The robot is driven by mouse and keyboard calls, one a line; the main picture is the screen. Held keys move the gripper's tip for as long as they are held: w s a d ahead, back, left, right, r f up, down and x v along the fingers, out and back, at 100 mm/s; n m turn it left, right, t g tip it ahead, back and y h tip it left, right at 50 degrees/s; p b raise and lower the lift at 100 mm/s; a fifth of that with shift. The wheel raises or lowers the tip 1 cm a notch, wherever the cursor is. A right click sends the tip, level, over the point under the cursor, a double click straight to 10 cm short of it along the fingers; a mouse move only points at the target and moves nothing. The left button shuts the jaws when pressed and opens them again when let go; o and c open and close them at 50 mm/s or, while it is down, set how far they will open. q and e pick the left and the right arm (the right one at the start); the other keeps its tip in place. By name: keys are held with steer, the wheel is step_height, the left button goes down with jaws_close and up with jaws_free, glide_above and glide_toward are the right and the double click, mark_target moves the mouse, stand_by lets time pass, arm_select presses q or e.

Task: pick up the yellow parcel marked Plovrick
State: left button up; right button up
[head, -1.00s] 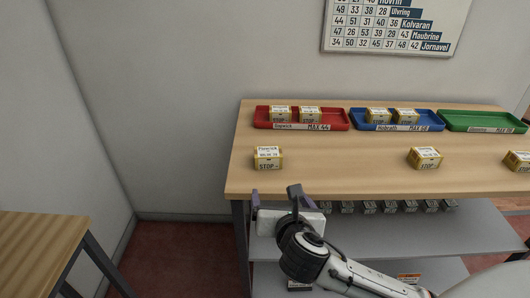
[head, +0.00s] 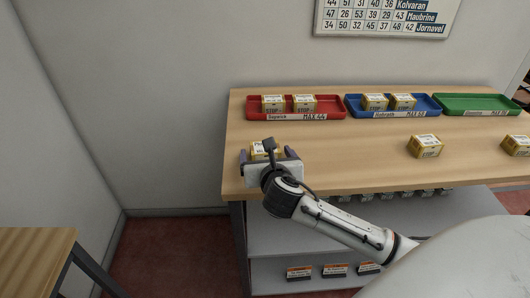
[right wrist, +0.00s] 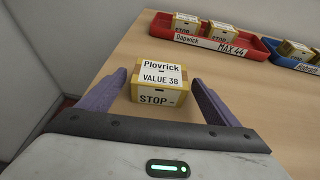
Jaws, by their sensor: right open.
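The yellow parcel marked Plovrick (right wrist: 160,87) sits on the counter in the right wrist view, its white label reading VALUE 38 and STOP. In the head view the parcel (head: 257,152) is partly hidden behind my right gripper. My right gripper (head: 271,158) is open, its two purple fingers pointing at the parcel. In the right wrist view the fingertips of the right gripper (right wrist: 157,80) stand one on each side of the parcel, with a gap on both sides. My left gripper is not in view.
A red tray (head: 296,116) marked Dapwick, a blue tray (head: 393,113) and a green tray (head: 478,104) line the counter's back; red and blue hold two yellow parcels each. Two more parcels, one in the middle (head: 425,146) and one at the right (head: 517,145), stand on the counter (head: 350,155).

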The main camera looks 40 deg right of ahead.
steer(key=shift+x, duration=1.1)
